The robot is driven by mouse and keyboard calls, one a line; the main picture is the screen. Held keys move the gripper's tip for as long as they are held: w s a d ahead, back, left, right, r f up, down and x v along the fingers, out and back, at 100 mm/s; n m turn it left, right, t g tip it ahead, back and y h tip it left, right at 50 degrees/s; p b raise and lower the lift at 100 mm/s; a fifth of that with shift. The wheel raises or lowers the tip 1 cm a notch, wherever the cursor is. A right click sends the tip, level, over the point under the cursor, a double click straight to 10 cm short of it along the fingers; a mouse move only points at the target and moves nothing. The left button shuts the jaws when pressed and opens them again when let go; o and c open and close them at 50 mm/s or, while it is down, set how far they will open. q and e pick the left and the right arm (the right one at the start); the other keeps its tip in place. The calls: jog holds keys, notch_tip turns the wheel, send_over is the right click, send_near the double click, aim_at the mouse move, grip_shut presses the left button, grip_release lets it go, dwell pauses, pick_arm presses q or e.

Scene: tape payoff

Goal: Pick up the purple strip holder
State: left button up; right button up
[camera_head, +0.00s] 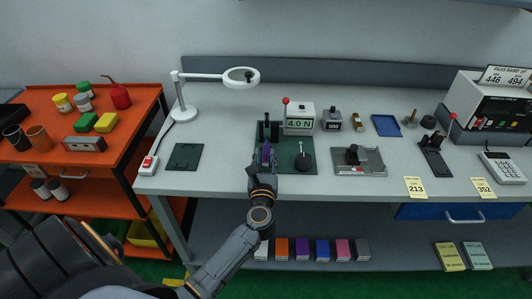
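A small purple piece (265,154), which looks like the purple strip holder, sits in a dark fixture on the green test base (298,140) on the workbench. My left gripper (263,167) reaches up over the bench's front edge and is right at the near side of the purple piece, partly covering it. Its fingers are small and dark here, so I cannot tell whether they are open or touching it. A readout (299,124) showing 4.0 N stands behind. My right gripper does not show.
A magnifier lamp (183,113) and a dark green mat (185,157) are to the left. A grey fixture (372,167) stands to the right. Several coloured blocks, one purple (302,250), line the lower shelf. An orange cart (138,111) is at far left.

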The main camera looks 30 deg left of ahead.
pick_arm(q)
jog(key=shift+p+x, duration=0.55)
jog(key=shift+x, duration=2.3)
jog(key=shift+d, duration=0.15)
grip_shut()
